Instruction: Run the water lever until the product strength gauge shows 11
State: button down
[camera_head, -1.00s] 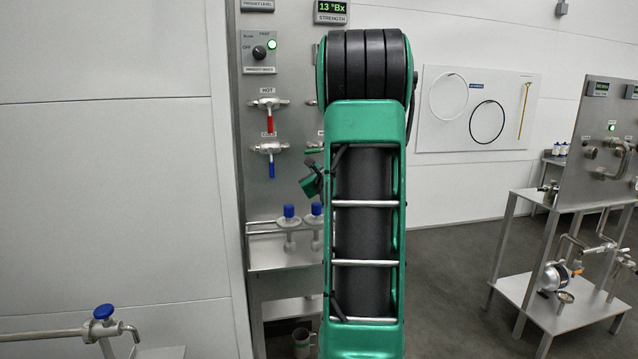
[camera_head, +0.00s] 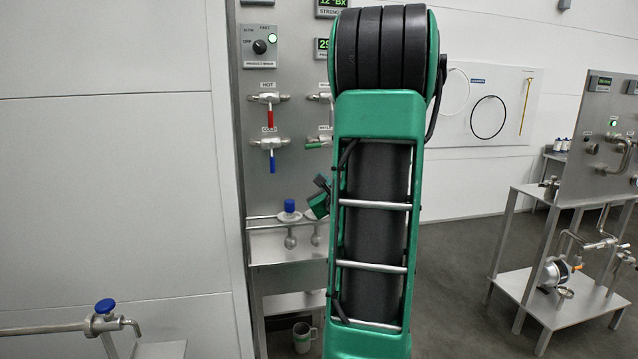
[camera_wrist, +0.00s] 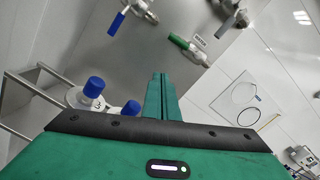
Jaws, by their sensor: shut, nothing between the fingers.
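The strength gauge (camera_head: 331,4) on the steel panel reads 12 °Bx, partly cut by the top edge in the head view. A green-handled lever (camera_head: 316,146), its label too small to read, has its handle lying sideways to the left. It also shows in the wrist view (camera_wrist: 179,42), where the handle is clear of my fingers. My gripper (camera_wrist: 160,76) is shut and empty, apart from the lever. In the head view, part of my gripper shows below and near the green lever, left of my arm, which hides the panel's right side.
A red HOT lever (camera_head: 270,117) and a blue COLD lever (camera_head: 272,161) hang down at left. Above them is a selector knob (camera_head: 259,47) with a lit green lamp. Blue-capped fittings (camera_wrist: 94,87) stand on a shelf below. Another panel stand (camera_head: 590,150) is at right.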

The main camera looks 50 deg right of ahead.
jog(key=c, duration=2)
grip_release()
jog(key=shift+o, duration=1.3)
jog(key=shift+w+d+r+n, duration=0.1)
jog(key=shift+w+d+n, duration=0.05)
jog(key=shift+d+n, duration=0.15)
jog(key=n+t+y, duration=0.3)
jog(key=n+y, duration=0.1)
jog(key=n, duration=0.8)
send_near(314, 147)
jog(key=w+d+f, duration=0.1)
jog(key=w+f, duration=0.1)
jog(key=w, duration=0.1)
jog(key=n, duration=0.2)
jog(key=w+d+r+n+t+y, duration=0.1)
jog(key=r+n, duration=0.1)
jog(key=n, duration=0.1)
jog(key=shift+w+d+n+t+y, duration=0.2)
jog(key=shift+d+n+t+y, duration=0.1)
jog(key=shift+y, duration=0.1)
jog(key=x, duration=0.9)
jog(key=shift+w+d, duration=0.15)
jog(key=shift+w, duration=0.2)
grip_shut()
